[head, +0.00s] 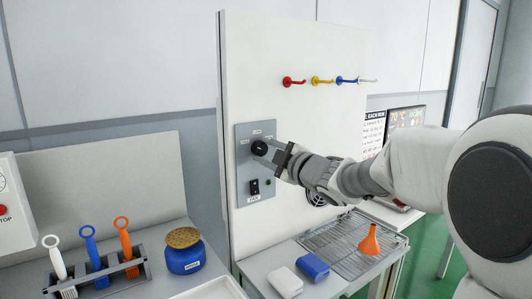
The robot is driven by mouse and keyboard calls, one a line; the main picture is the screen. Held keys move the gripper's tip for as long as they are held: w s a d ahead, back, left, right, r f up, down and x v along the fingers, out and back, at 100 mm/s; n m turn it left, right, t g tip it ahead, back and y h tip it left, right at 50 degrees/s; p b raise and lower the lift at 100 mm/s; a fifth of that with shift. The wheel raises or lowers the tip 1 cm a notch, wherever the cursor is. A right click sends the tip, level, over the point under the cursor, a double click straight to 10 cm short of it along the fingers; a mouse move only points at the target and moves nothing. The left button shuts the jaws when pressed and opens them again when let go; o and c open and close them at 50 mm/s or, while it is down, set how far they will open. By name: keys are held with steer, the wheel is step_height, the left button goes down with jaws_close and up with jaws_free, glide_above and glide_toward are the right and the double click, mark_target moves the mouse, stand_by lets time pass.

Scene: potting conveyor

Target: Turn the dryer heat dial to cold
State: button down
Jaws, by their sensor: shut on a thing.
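The dryer heat dial (259,148) is a round black knob on a grey control plate (243,187) fixed to a white upright panel. Small labels sit around the dial, too small to read, so I cannot tell its setting. My gripper (268,150) reaches in from the right and is shut on the dial. Its fingers cover the dial's right side. A black switch (254,187) with a small label under it is lower on the same plate.
Red (291,82), yellow (320,81), blue and white hooks stick out above. A blue jar (184,258) and a brush holder (133,272) stand left.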

steer(key=shift+c, duration=1.9)
jaws_free()
steer(key=p+v, duration=0.1)
steer(key=v, duration=1.6)
steer(key=shift+s+p, duration=0.2)
steer(key=shift+p, duration=0.15)
steer(key=shift+d+r, duration=0.1)
steer(key=shift+d, duration=0.1)
